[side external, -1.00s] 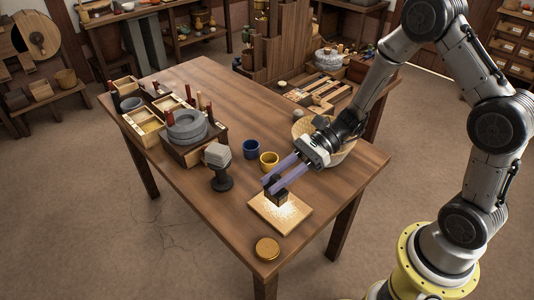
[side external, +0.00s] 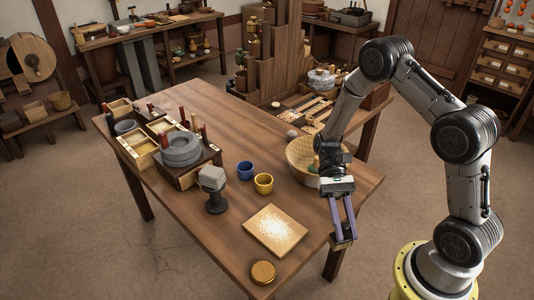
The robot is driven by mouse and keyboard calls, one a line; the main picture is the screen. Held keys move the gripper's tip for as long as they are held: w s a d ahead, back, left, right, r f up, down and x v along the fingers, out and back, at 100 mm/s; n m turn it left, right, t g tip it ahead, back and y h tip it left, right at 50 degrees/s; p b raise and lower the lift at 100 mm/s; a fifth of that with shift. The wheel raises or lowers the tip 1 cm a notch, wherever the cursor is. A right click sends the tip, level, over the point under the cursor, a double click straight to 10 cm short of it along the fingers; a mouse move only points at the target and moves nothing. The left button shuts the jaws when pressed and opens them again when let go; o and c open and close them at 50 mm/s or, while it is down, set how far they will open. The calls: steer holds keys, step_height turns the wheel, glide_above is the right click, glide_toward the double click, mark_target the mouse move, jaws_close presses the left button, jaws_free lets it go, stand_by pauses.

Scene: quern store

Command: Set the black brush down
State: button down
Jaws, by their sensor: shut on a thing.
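My gripper (side external: 343,222) points down near the table's right front edge, its two purple fingers shut on the black brush (side external: 342,243). Only the brush's low dark body with a yellowish lower edge shows at the fingertips. In the picture the brush lies just past the table edge, in front of a table leg. I cannot tell how high it is or whether it touches anything. A square wooden board (side external: 274,232) dusted with pale meal lies on the table (side external: 235,125), left of my gripper, with nothing standing on it.
Blue (side external: 245,170) and yellow (side external: 264,183) cups stand behind the board, with a dark stand (side external: 216,197) to the left. A woven basket (side external: 303,158) is behind my gripper. A stone quern (side external: 181,148) stands further left.

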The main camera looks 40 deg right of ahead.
steer(key=w+d+n+h, duration=0.2)
steer(key=d+n+h, duration=0.6)
steer(key=d+h, duration=0.15)
steer(key=w+d+n+h, duration=0.2)
steer(key=d+n+h, duration=0.55)
steer(key=d, duration=0.25)
steer(key=w+d+r+n+t+h, duration=0.3)
steer(key=w+d+n+t+h, duration=0.25)
steer(key=w+n+t, duration=0.5)
steer(key=w+a+r+n+t+y, duration=0.35)
steer(key=w+n+t, duration=0.25)
steer(key=w, duration=0.3)
steer(key=w+a+r+n+t+y, duration=0.2)
steer(key=w+a+n+t, duration=0.3)
steer(key=w, duration=0.3)
steer(key=shift+t, duration=0.45)
steer(key=w+d+f, duration=0.1)
steer(key=w+f, duration=0.3)
steer(key=f, duration=0.1)
steer(key=w+d+f, duration=0.2)
steer(key=w+f, duration=0.3)
steer(key=w+d+f, duration=0.1)
steer(key=w+f, duration=0.3)
steer(key=w, duration=0.1)
steer(key=shift+d+f, duration=0.35)
steer(key=shift+f, duration=1.5)
